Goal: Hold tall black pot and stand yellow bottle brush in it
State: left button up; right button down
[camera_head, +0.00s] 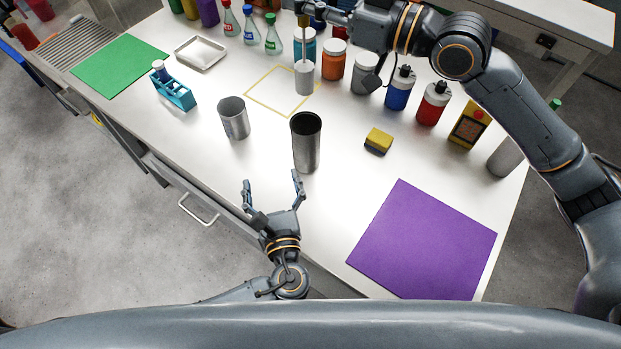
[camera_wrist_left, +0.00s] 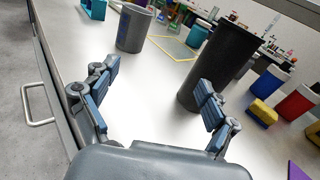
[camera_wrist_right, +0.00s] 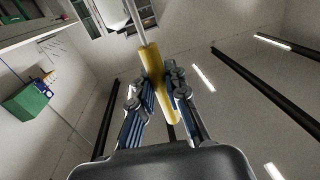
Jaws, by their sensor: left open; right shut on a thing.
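The tall black pot (camera_head: 306,148) stands upright on the white table, dark and open at the top. My left gripper (camera_head: 272,179) is open and empty at the table's front edge, just in front of the pot and a little left of it. In the left wrist view the pot (camera_wrist_left: 222,58) stands beyond the right finger; I cannot tell if they touch. My right gripper (camera_wrist_right: 160,85) is shut on the yellow handle of the bottle brush (camera_wrist_right: 152,65). In the head view the brush hangs head down, its pale grey head (camera_head: 304,78) above the table behind the pot.
A shorter grey cup (camera_head: 234,120) stands left of the pot. A yellow sponge (camera_head: 379,140) and a purple mat (camera_head: 425,243) lie to the right. Several jars and bottles, including a blue one (camera_head: 399,90), line the back. A blue rack (camera_head: 174,90) stands at left.

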aim_at(307, 146)
pick_arm(q)
jog(key=s+d+r+m+t+h, duration=0.15)
jog(key=d+r, duration=0.25)
jog(key=d, duration=0.4)
jog(key=shift+m+g+h, duration=0.25)
jog(key=shift+m+h, duration=0.2)
jog(key=shift+h, duration=0.1)
jog(key=w, duration=1.1)
jog(key=shift+w+a+f, duration=0.1)
jog(key=shift+w+a, duration=0.15)
jog(key=c, duration=1.2)
jog(key=shift+c, duration=0.2)
